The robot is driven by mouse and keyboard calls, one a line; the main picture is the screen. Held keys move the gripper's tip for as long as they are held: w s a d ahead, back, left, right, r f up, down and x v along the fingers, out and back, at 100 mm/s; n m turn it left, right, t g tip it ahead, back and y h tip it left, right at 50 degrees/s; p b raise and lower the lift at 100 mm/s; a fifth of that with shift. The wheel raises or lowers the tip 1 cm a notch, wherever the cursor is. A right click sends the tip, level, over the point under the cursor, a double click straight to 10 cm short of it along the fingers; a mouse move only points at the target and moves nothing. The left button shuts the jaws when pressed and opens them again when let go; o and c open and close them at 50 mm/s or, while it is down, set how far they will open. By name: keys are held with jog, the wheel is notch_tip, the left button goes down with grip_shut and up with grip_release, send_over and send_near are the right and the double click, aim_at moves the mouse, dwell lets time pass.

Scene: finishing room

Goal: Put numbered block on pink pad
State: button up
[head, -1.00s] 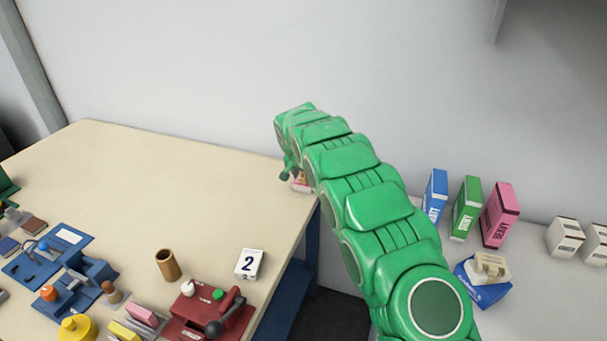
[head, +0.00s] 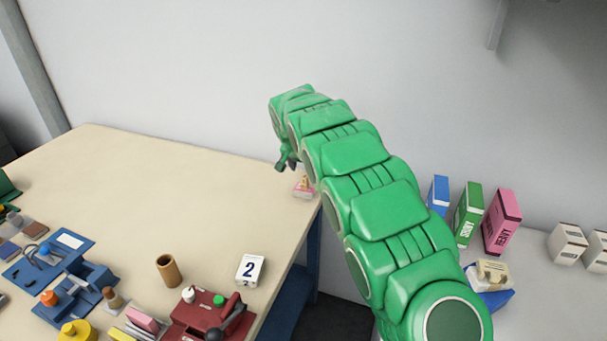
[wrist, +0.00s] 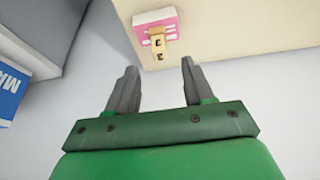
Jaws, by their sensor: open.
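A pink pad (head: 304,190) lies near the table's far right corner, and it also shows in the wrist view (wrist: 143,34). A small tan block with dark marks (wrist: 158,45) appears to rest on the pad; it shows small in the head view (head: 303,181). The marks are too small to read. My gripper (wrist: 158,66) is open, with nothing between its fingers, and apart from the block. In the head view its fingers (head: 287,164) are above and left of the pad, partly hidden by my wrist.
A white marker with a 2 (head: 250,269) stands near the table's right edge, beside a brown cup (head: 168,270) and a red fixture (head: 208,318). Blue fixtures (head: 70,290) fill the left. Upright boxes (head: 468,213) stand on the right surface. The table's far middle is clear.

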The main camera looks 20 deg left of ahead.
jog(key=v, duration=0.4)
jog(key=shift+r, duration=0.1)
